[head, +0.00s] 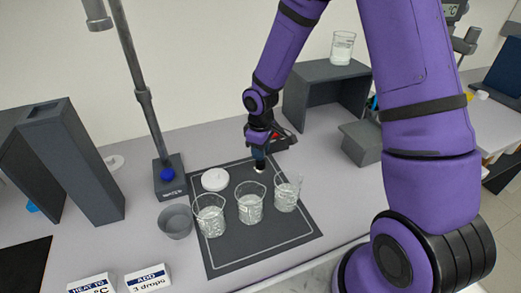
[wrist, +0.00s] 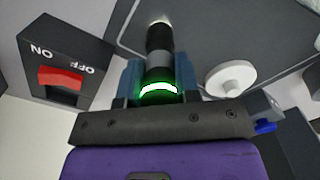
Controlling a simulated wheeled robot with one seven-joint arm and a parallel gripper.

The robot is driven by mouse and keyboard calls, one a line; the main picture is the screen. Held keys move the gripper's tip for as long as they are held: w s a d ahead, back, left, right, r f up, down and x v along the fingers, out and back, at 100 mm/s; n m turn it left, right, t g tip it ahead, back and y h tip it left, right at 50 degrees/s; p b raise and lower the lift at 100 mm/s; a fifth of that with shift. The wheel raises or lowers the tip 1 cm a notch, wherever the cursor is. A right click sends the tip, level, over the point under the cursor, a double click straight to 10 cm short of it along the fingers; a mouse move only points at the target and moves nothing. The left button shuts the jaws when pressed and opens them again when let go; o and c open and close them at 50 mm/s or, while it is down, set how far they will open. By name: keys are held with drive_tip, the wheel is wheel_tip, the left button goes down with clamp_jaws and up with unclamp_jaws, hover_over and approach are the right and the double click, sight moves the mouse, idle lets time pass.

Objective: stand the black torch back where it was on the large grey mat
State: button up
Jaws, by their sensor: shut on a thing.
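My gripper (head: 258,152) is shut on the black torch (wrist: 159,48), with one blue finger on each side of it in the wrist view (wrist: 159,72). A green glowing ring shows on the torch's near end. In the head view the gripper points down over the back part of the large grey mat (head: 228,252), and a small bright spot shows just below the fingers. The mat also shows in the wrist view (wrist: 215,28). The fingers hide most of the torch in the head view. I cannot tell whether its far end touches the mat.
Three glass beakers (head: 249,210) stand on the mat in front of the gripper. A white round lid (head: 215,180) lies to its left. A switch box with a red rocker (wrist: 62,76) is close by. A grey bowl (head: 175,221) and a stand (head: 168,188) are left of the mat.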

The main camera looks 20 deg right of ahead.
drive_tip(key=o, duration=1)
drive_tip(key=shift+f, duration=0.1)
wheel_tip(320, 180, up, 12)
drive_tip(key=shift+r, duration=0.1)
drive_tip(key=shift+s+d+r, duration=0.1)
drive_tip(key=shift+s+r, duration=0.05)
drive_tip(key=shift+r, duration=0.25)
drive_tip(key=shift+s+d+r+m+t, duration=1)
drive_tip(key=shift+s+r+m, duration=0.5)
drive_tip(key=shift+s+r, duration=2.4)
drive_tip(key=shift+s+d+r+m+t, duration=0.75)
drive_tip(key=shift+s+d+r+m, duration=0.65)
drive_tip(key=shift+s+r, duration=2.45)
drive_tip(key=shift+s+d+r+m+t, duration=0.9)
drive_tip(key=shift+s+r+m, duration=1.2)
drive_tip(key=shift+s, duration=3.05)
